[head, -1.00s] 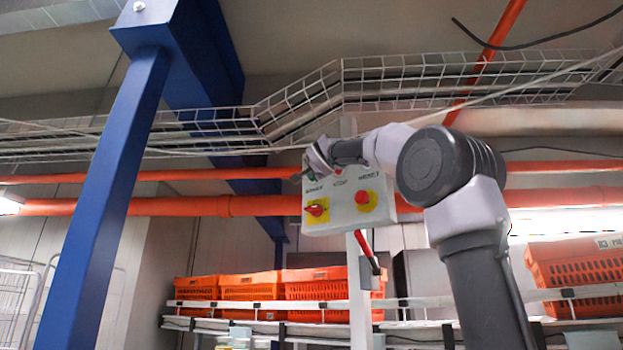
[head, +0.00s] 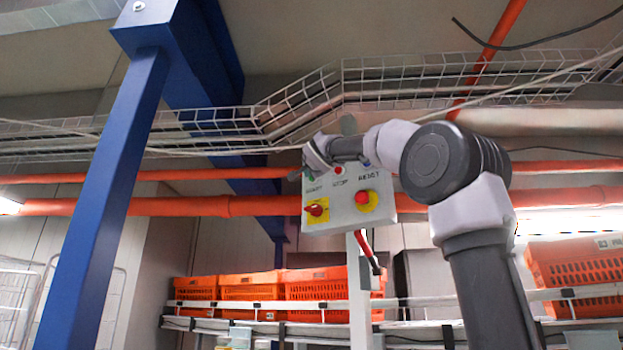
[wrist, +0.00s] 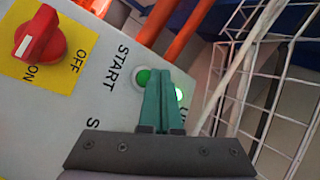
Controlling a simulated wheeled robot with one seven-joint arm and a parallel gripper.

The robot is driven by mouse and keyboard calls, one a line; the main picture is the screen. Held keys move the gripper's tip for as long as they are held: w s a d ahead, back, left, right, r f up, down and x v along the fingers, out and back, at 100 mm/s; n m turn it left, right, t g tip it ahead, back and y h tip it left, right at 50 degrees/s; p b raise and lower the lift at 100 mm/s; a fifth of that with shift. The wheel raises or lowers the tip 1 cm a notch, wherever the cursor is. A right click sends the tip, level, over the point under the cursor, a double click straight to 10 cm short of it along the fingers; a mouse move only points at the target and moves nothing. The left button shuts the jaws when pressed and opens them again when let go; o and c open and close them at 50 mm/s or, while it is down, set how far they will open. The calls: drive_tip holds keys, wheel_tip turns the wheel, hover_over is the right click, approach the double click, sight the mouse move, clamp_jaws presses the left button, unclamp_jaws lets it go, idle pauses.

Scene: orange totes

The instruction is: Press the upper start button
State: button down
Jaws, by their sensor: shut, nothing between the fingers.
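The control box (head: 345,215) is a light grey panel on a post, labelled START, STOP and RESET. The green start button (wrist: 142,77) shows in the wrist view beside the START label, partly covered by my fingers. My gripper (wrist: 161,73) is shut and empty, its teal fingertips in front of the panel at this button's edge. I cannot tell whether they touch it. A bright green light (wrist: 180,94) shows just right of the fingers. In the head view my wrist covers the box's top edge, and the fingertips are hard to make out.
The box also carries a red button (head: 339,170) by STOP, a red knob (head: 316,209) on yellow, and a red mushroom button (head: 362,197) on yellow. A wire cable tray (head: 400,85) and orange pipes (head: 240,206) run behind. A blue post (head: 105,200) stands left.

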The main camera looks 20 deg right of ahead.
drive_tip(key=s+a, duration=0.1)
drive_tip(key=a, duration=0.1)
drive_tip(key=s+a, duration=0.1)
drive_tip(key=s, duration=0.1)
drive_tip(key=shift+s+a, duration=0.2)
drive_tip(key=shift+a, duration=0.15)
idle(0.7)
drive_tip(key=s+d+f+n+g, duration=0.1)
drive_tip(key=s+d+f+g, duration=0.15)
drive_tip(key=f, duration=0.65)
drive_tip(key=s+d+f+n+g, duration=0.1)
drive_tip(key=s+d+f+g, duration=0.2)
drive_tip(key=f, duration=0.6)
drive_tip(key=s+d+f+n+g, duration=0.2)
drive_tip(key=s+d+f, duration=0.15)
drive_tip(key=f, duration=0.55)
drive_tip(key=s+a+f+n+g+y, duration=0.1)
drive_tip(key=s+f+g, duration=0.1)
drive_tip(key=s+f, duration=0.4)
drive_tip(key=s+f+n+g+y, duration=0.1)
drive_tip(key=s+f, duration=0.5)
drive_tip(key=f, duration=0.6)
drive_tip(key=s+a+f+n+g+y, duration=0.1)
drive_tip(key=s+f+n+g, duration=0.1)
drive_tip(key=s+f, duration=0.4)
wheel_tip(320, 180, down, 4)
drive_tip(key=shift+s+a+r+g+y, duration=0.15)
drive_tip(key=shift+s+a+g+y, duration=0.2)
drive_tip(key=shift+g, duration=0.2)
